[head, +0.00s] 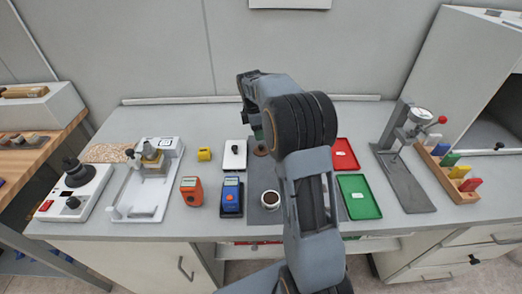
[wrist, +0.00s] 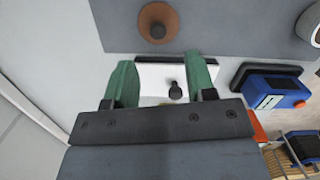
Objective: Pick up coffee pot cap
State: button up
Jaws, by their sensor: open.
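A round brown disc with a dark central knob, which looks like the coffee pot cap (wrist: 150,14), lies on a grey mat (wrist: 215,28) near the top of the wrist view. In the head view the cap (head: 261,151) shows just left of my arm. My gripper (wrist: 160,61) is open and empty, its two green fingers spread and the cap beyond their tips. A white plate with a black knob (wrist: 150,77) appears between the fingers, apparently on the table below. In the head view my gripper is mostly hidden by my arm.
A cup with dark contents (head: 270,199) stands on the mat in front of the cap. A blue meter (head: 231,194) and an orange meter (head: 191,191) stand to the left. Red (head: 345,154) and green (head: 360,197) trays lie right of my arm. A dial gauge stand (head: 407,190) is farther right.

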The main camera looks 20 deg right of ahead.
aim_at(261, 145)
jog(key=shift+d+f+p, duration=0.15)
jog(key=shift+f, duration=1.05)
jog(key=shift+d+f+p, duration=0.15)
jog(key=shift+d+f, duration=0.05)
jog(key=shift+f, duration=1.05)
jog(key=shift+d+f+p, duration=0.15)
jog(key=shift+f, duration=1.05)
grip_shut()
